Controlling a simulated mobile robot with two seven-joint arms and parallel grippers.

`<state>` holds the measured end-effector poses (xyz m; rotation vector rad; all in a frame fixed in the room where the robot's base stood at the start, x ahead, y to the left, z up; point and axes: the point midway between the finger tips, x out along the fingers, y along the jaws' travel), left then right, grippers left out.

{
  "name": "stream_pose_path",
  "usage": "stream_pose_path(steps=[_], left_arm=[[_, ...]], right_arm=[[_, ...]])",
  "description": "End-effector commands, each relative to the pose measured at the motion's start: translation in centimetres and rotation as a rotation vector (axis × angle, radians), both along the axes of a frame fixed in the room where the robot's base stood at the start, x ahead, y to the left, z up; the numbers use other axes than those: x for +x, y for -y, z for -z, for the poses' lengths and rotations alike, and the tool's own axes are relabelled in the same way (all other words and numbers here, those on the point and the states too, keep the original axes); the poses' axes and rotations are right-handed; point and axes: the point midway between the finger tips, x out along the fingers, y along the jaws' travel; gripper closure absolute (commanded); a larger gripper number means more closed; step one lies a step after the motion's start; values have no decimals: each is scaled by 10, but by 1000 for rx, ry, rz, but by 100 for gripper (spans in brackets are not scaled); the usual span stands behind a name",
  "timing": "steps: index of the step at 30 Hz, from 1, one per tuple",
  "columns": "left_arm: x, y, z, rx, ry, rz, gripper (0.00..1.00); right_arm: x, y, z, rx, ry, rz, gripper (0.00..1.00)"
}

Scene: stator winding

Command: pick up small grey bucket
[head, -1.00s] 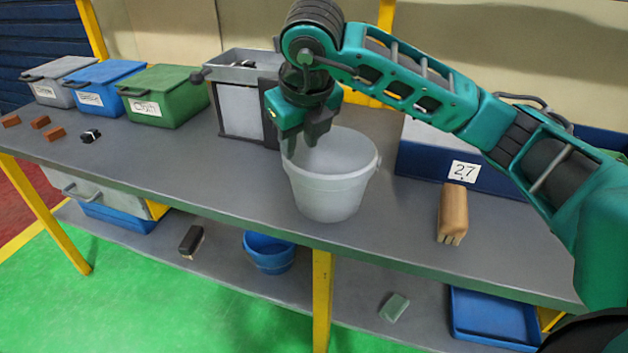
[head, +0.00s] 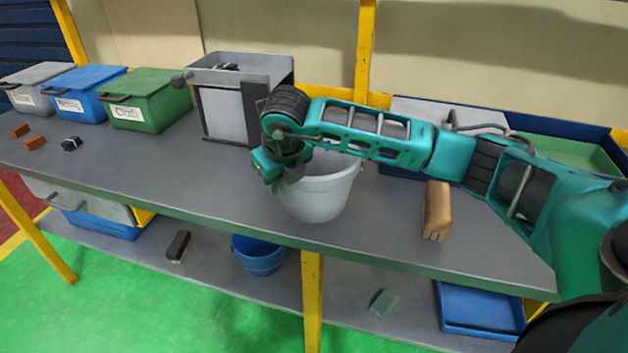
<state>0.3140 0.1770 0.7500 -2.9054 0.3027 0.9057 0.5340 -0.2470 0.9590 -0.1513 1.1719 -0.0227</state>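The small light grey bucket (head: 318,197) stands upright on the grey tabletop, near the front edge. My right gripper (head: 277,177) is low at the bucket's left rim, pointing down. The arm crosses in front of the bucket's top and hides much of its far rim and opening. The fingertips are dark and partly hidden by the wrist, so I cannot tell whether they are closed on the rim or just beside it. My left gripper is not in view.
A wooden-backed brush (head: 437,210) lies right of the bucket. A grey metal box (head: 225,113) stands behind left, beside a green lidded bin (head: 150,100). A blue bucket (head: 258,256) sits on the lower shelf.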

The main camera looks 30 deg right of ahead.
Motion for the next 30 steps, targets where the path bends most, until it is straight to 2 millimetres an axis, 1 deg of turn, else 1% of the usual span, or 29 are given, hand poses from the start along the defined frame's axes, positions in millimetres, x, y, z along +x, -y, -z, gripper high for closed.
stream_pose_path(steps=[5, 16, 30], left_arm=[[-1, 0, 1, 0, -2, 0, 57], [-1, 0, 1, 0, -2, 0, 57], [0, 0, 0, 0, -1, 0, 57]], right_arm=[[0, 0, 0, 0, 0, -1, 65], [0, 0, 0, 1, 0, -1, 100], [0, 0, -1, 0, 3, 0, 100]])
